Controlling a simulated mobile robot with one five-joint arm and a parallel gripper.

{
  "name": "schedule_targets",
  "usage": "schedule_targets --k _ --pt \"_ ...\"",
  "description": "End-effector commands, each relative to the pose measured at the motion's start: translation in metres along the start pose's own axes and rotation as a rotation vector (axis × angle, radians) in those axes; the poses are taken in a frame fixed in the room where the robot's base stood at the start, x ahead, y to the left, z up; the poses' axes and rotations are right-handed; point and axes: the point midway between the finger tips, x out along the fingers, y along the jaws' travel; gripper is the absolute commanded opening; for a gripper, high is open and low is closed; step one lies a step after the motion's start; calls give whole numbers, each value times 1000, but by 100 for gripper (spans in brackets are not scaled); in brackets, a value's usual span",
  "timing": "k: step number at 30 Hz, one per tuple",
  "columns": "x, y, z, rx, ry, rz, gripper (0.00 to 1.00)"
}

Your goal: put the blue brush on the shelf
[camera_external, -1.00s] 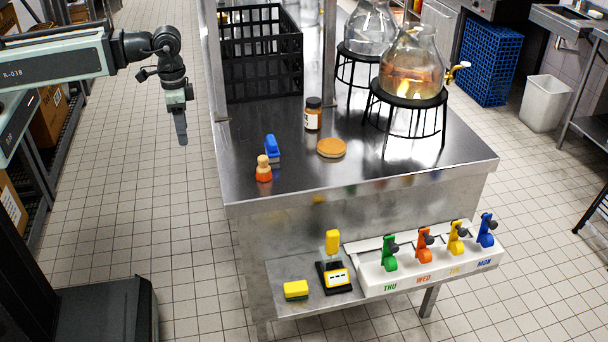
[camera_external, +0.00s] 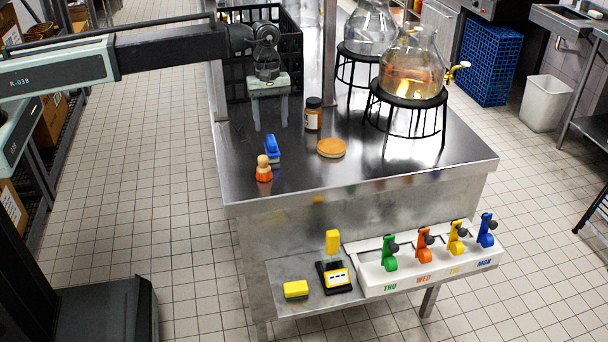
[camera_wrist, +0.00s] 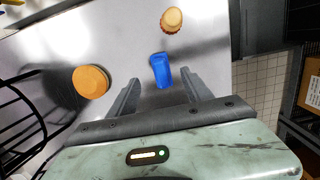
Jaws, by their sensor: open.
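The blue brush (camera_external: 271,146) lies on the steel table, near its left edge, behind a small orange and tan peg figure (camera_external: 264,170). My gripper (camera_external: 270,126) is open and empty, pointing down over the table just behind the brush. In the wrist view the blue brush (camera_wrist: 160,70) shows ahead of the gap between my two fingers, apart from them. A low steel shelf (camera_external: 290,268) juts from the table's front. It holds a yellow and green sponge (camera_external: 296,289), a black device with a yellow label (camera_external: 334,278) and an upright yellow block (camera_external: 332,241).
An orange-brown round disc (camera_external: 331,147) and a brown jar (camera_external: 313,114) stand right of the brush. Glass flasks on black stands (camera_external: 408,100) are farther right. A black crate (camera_external: 235,60) is behind my gripper. A white rack (camera_external: 400,282) with coloured levers fills the shelf's right.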

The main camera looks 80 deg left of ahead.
Motion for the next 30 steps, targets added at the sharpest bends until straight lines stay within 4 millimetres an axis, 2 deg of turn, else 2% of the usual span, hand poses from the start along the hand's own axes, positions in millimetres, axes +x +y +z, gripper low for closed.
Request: schedule_targets --k 2,5,12,17,26,30 --pt "6 0 -11 -11 0 1 58" --pt "6 -1 -11 -11 1 1 58" --pt "33 -1 -11 -9 1 1 58" --pt "33 -1 -11 -9 1 1 58" --pt "80 0 -13 -8 2 1 58" --pt "84 0 -12 -8 2 1 58"
